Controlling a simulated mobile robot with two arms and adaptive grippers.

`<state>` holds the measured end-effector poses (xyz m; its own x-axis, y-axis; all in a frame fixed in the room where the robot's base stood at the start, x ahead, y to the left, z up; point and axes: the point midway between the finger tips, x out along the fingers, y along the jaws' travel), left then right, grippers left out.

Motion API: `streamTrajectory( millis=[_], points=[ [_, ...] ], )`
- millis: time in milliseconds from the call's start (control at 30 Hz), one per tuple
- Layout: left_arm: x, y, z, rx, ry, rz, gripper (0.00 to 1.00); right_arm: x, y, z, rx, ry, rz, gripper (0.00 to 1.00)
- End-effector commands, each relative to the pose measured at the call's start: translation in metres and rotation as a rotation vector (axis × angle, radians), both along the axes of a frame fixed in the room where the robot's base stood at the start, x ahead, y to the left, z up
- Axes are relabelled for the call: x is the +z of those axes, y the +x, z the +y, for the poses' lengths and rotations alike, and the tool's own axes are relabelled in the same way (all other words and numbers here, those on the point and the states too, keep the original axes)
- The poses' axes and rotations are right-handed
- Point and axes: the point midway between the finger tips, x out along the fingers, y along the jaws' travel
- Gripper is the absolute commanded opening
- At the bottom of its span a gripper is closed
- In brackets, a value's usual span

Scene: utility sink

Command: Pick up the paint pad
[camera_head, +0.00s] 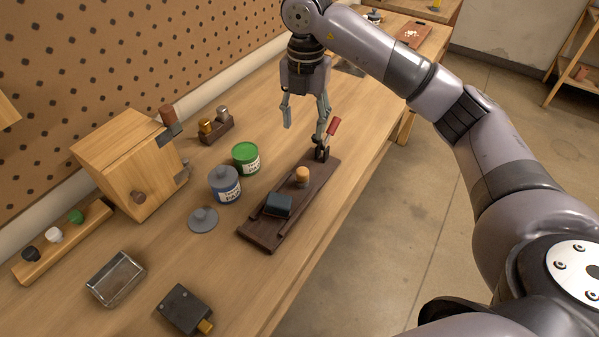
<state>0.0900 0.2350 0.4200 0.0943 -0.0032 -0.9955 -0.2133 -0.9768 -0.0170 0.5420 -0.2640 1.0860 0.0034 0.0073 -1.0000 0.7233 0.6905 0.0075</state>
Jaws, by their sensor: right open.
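A dark rectangular block (278,204), which looks like the paint pad, lies on a dark wooden board (262,238) on the workbench, towards the board's near end. A small orange-brown knob-shaped piece (302,175) sits farther along the board. My right gripper (304,128) points down near the board's far end, with its fingers apart and nothing between them. It is apart from the dark block, beyond it in the picture. My left gripper does not show.
A red-handled black clamp (321,152) stands at the board's far end, close to my right gripper's finger. Green (246,158) and blue (225,184) paint cans stand left of the board. A wooden box (125,165), glass dish (115,278) and dark device (184,308) are farther left.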

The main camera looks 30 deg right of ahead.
Motion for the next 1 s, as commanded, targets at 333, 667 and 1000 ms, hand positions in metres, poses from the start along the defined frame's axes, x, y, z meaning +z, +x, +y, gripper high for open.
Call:
streamTrajectory(
  millis=[333, 667, 1000],
  points=[
    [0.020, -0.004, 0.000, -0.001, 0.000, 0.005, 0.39, -0.064, -0.002, -0.003, -0.005, -0.010, 0.011, 0.51],
    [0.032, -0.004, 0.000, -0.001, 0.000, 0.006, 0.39, -0.115, -0.001, -0.002, -0.003, -0.008, 0.007, 0.51],
    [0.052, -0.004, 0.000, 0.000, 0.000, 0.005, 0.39, -0.150, 0.008, -0.001, -0.004, -0.008, 0.009, 0.51]
  ],
)
